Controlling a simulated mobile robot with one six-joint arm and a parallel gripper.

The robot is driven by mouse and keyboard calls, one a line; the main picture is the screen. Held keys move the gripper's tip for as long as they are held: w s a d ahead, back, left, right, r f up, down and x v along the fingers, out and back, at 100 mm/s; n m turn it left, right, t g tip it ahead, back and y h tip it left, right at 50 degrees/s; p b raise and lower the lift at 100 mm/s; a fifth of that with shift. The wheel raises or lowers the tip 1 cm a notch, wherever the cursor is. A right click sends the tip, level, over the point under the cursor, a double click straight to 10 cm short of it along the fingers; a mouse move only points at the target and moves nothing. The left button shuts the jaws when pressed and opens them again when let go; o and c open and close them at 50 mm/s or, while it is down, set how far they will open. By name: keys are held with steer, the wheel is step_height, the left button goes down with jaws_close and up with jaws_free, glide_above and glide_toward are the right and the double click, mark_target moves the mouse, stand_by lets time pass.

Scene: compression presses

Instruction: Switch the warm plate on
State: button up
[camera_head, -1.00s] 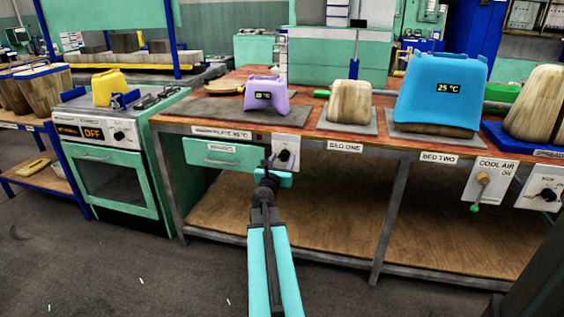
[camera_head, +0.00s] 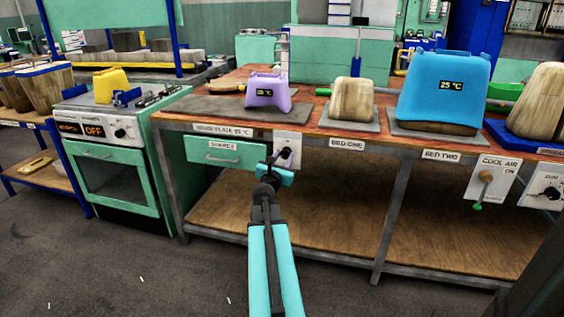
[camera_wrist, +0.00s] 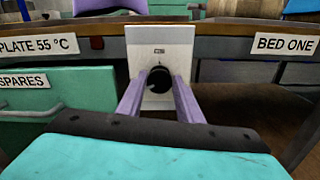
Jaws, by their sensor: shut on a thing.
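The warm plate (camera_head: 205,109) is a dark slab on the left of the bench, above a label reading "plate 55 °C". A purple container (camera_head: 266,94) with a small display stands on it. A white switch panel (camera_head: 294,141) hangs on the bench front beside that label. In the head view, my gripper (camera_head: 279,158) partly hides the knob.
The spares drawer (camera_head: 225,152) is left of the panel. Bed one (camera_head: 350,93) and a blue container (camera_head: 441,88) stand further right. The cool air lever (camera_head: 484,178) hangs at the right. A green oven (camera_head: 112,165) stands at the left.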

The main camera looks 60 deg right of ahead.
steer(key=m+b, duration=0.3)
steer(key=m, duration=0.1)
steer(key=m+b, duration=0.2)
steer(key=shift+s+d+f+b, duration=0.25)
steer(key=shift+s+b, duration=0.05)
steer(key=shift+s, duration=0.05)
steer(key=m+b, duration=0.5)
steer(key=shift+s+f+m, duration=0.1)
steer(key=shift+m, duration=0.2)
steer(key=m+b, duration=0.5)
steer(key=m, duration=0.1)
steer(key=shift+f+b, duration=0.1)
steer(key=shift+b, duration=0.3)
steer(key=m+b, duration=0.3)
steer(key=m, duration=0.1)
steer(key=shift+m+b, duration=0.3)
steer(key=o, duration=1)
steer(key=shift+r, duration=0.2)
steer(key=shift+f, duration=0.1)
